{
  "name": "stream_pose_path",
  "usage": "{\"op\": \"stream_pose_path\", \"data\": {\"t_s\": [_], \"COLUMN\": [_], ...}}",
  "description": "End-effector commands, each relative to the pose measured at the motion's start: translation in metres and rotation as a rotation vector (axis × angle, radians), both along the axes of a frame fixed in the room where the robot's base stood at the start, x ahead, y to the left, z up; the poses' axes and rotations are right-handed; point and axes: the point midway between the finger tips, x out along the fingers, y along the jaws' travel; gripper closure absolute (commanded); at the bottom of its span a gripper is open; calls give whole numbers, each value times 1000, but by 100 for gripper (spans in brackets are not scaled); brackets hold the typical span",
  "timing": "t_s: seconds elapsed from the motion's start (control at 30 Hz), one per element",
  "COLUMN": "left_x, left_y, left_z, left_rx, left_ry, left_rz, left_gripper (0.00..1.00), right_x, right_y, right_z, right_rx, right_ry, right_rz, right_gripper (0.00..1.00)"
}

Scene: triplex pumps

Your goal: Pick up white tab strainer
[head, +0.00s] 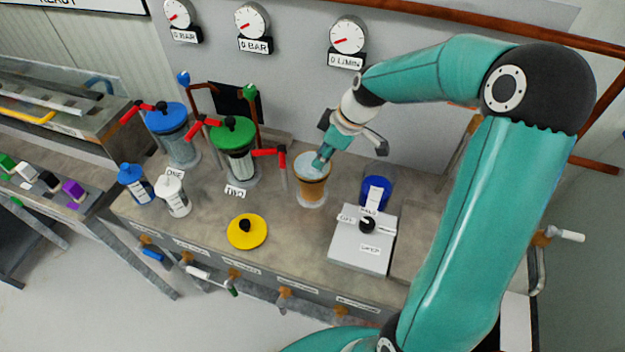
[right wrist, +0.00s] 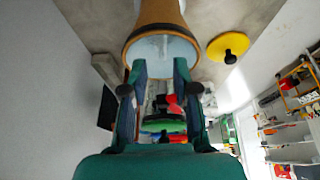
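My right gripper (head: 322,160) points down at the mouth of an amber cylindrical pot (head: 311,187) on the bench. In the right wrist view the two fingers (right wrist: 160,68) are apart, with their tips at the rim of the pot (right wrist: 140,40). The inside of the pot is pale, and a whitish upright shape (right wrist: 162,46) shows faintly in it between the fingers. I cannot tell whether this is the white tab strainer or whether the fingers touch it. My left gripper is not in view.
A blue container (head: 377,190) and a grey switch box (head: 362,239) stand right of the pot. A yellow lid (head: 247,231) lies front left. Green-lidded (head: 233,135) and blue-lidded (head: 167,120) vessels with red handles stand left. White (head: 173,196) and blue (head: 134,184) labelled bottles stand further left.

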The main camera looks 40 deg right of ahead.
Motion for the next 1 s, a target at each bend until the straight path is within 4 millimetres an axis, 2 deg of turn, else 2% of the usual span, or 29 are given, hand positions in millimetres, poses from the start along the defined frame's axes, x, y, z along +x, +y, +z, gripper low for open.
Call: {"op": "stream_pose_path", "data": {"t_s": [0.27, 0.43, 0.6, 0.87, 1.0], "left_x": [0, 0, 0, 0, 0], "left_y": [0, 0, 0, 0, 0], "left_z": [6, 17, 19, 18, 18], "left_rx": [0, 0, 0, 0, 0], "left_ry": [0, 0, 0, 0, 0], "left_rz": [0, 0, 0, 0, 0], "left_gripper": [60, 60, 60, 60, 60], "right_x": [7, 14, 20, 22, 22], "right_y": [5, 9, 11, 11, 11], "right_z": [-17, -38, -56, -58, -58], "right_rx": [2, 4, 2, 0, 0], "right_ry": [2, 5, 2, 0, 0], "right_rz": [2, 2, 2, 1, 1], "right_gripper": [71, 71, 71, 71, 94]}}
